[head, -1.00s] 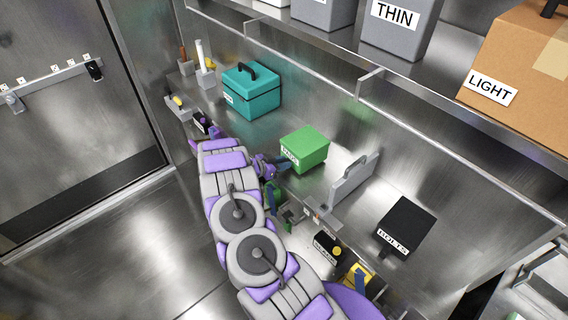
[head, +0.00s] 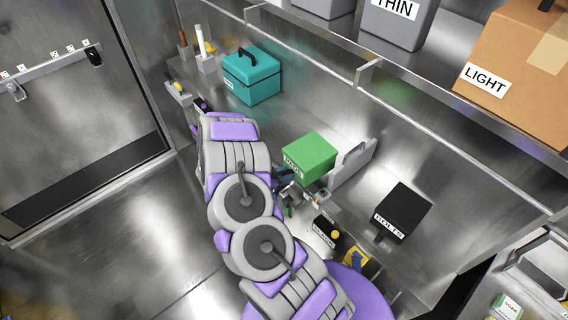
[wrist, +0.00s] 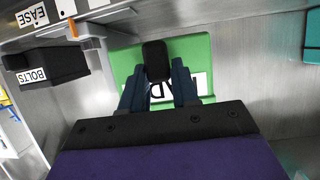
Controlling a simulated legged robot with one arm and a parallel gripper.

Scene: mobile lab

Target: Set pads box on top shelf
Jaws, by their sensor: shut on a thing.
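The green pads box (head: 311,155) with a white label is over the lower counter in the head view, left of a grey upright holder. In the wrist view the green box (wrist: 199,57) is straight ahead, and its label is partly hidden by my gripper. My gripper (wrist: 158,75) has its blue fingers shut on a dark handle at the box's front. In the head view my arm mostly hides the gripper. The top shelf (head: 440,62) runs along the upper right and carries bins and a cardboard box.
A grey THIN bin (head: 398,28) and a brown LIGHT box (head: 520,75) stand on the shelf. A teal case (head: 252,75), a grey holder (head: 352,168) and a black BOLTS bin (head: 403,211) are on the counter. Open floor lies at left.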

